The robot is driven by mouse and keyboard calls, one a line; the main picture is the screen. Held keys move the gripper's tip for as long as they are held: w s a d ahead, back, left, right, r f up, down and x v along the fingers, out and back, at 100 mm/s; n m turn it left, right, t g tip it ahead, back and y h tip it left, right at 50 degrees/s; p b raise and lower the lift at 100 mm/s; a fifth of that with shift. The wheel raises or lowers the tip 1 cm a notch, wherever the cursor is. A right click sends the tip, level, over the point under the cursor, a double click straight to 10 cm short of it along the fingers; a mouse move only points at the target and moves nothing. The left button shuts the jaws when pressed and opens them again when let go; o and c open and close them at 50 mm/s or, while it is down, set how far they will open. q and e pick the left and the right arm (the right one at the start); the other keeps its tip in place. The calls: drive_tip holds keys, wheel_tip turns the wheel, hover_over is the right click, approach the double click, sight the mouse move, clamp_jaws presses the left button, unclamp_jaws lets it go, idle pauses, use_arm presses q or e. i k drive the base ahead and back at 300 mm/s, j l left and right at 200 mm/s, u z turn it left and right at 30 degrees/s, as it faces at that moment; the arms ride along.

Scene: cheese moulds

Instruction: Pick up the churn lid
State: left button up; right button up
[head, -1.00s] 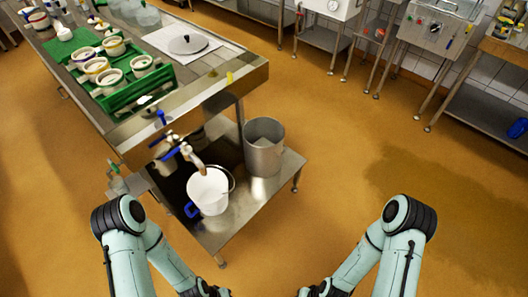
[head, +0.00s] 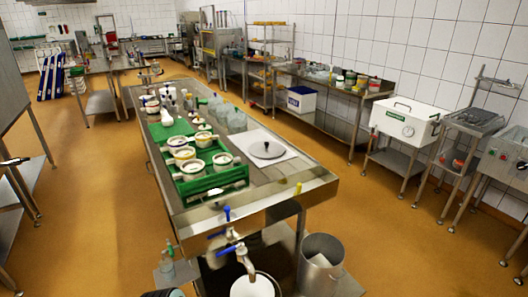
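A round grey metal lid with a dark knob (head: 266,149), which looks like the churn lid, lies flat on a white board (head: 290,165). The board is on the steel table (head: 300,184), towards its near right part. The lid is uncovered, with nothing on top of it. Neither of my grippers shows in the head view; only a dark piece at the bottom edge may be part of my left arm.
A green crate (head: 213,187) with several white moulds stands left of the lid. Clear containers (head: 235,120) stand behind it. A metal bucket (head: 321,262) and white pail (head: 252,286) are below the table's near end. Orange floor is free on the right.

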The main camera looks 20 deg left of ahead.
sight(265, 150)
drive_tip(key=i+l+z, duration=0.2)
drive_tip(key=l, duration=0.15)
drive_tip(key=i+l+z, duration=0.15)
drive_tip(key=l, duration=0.25)
drive_tip(key=i+l+z, duration=0.7)
drive_tip(key=i, duration=0.3)
drive_tip(key=i+l+z, duration=0.1)
drive_tip(key=i+z, duration=0.15)
drive_tip(key=i, duration=0.2)
drive_tip(key=i+u, duration=0.2)
drive_tip(key=i, duration=0.25)
drive_tip(key=i+l+u, duration=0.1)
drive_tip(key=i+u, duration=0.15)
drive_tip(key=i, duration=0.25)
drive_tip(key=i+l+u, duration=0.2)
drive_tip(key=i, duration=0.25)
drive_tip(key=i+j+u, duration=0.15)
drive_tip(key=i+u, duration=0.55)
drive_tip(key=u, duration=0.2)
drive_tip(key=i+u, duration=0.45)
drive_tip(key=i+j+u, duration=0.1)
drive_tip(key=i+u, duration=0.65)
drive_tip(key=i+l+u, duration=0.1)
drive_tip(key=i+u, duration=0.3)
drive_tip(key=i+l+u, duration=0.1)
drive_tip(key=i+u, duration=0.25)
drive_tip(key=i+l+u, duration=0.2)
drive_tip(key=u, duration=0.2)
drive_tip(key=i+l+u, duration=0.35)
drive_tip(key=j, duration=0.05)
